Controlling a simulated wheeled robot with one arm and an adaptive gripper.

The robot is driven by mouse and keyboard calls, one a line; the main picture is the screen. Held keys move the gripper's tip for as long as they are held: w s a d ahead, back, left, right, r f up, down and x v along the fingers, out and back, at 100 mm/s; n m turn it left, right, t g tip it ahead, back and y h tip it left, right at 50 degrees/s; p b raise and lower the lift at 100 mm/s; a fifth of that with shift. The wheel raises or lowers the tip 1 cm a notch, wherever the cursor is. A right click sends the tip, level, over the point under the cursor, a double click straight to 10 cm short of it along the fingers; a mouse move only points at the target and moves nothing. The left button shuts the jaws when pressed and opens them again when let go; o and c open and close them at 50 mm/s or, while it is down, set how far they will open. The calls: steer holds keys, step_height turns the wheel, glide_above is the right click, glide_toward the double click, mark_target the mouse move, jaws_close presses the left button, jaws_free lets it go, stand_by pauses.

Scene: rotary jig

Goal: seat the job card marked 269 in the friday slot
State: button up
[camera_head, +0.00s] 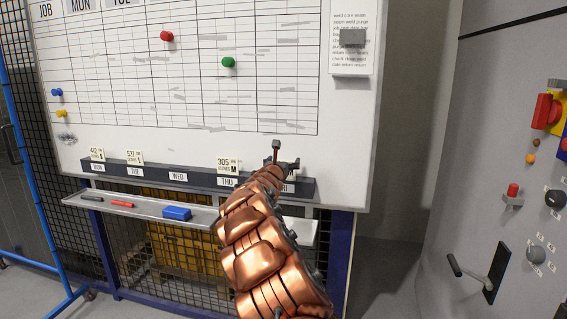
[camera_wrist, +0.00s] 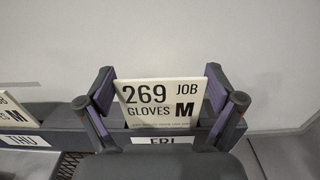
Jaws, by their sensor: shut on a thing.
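The job card marked 269 (camera_wrist: 160,100), cream with "JOB GLOVES M", stands upright in the wrist view behind the FRI label (camera_wrist: 164,141). My gripper (camera_wrist: 164,94) is shut on it, one finger at each side edge. The card's lower edge is hidden by the front of the dark slot rack (camera_wrist: 60,118), so I cannot tell how deep it sits. In the head view my gripper (camera_head: 283,166) is at the right end of the rack (camera_head: 206,181), over the FRI slot; the card is not clear there.
Cards stand in the MON (camera_head: 96,154), TUE (camera_head: 134,157) and THU (camera_head: 229,163) slots; WED looks empty. A whiteboard (camera_head: 290,110) rises behind the rack. A tray (camera_head: 145,208) below holds markers and a blue eraser (camera_head: 177,213). A grey control panel (camera_head: 480,150) stands at right.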

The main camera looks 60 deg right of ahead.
steer(key=shift+f+b, duration=0.35)
steer(key=shift+f, duration=0.05)
steer(key=o, duration=0.8)
steer(key=shift+c, duration=0.2)
steer(key=shift+a, duration=0.15)
steer(key=v, duration=1.1)
steer(key=shift+s+a, duration=0.2)
steer(key=shift+a, duration=0.1)
stand_by(0.5)
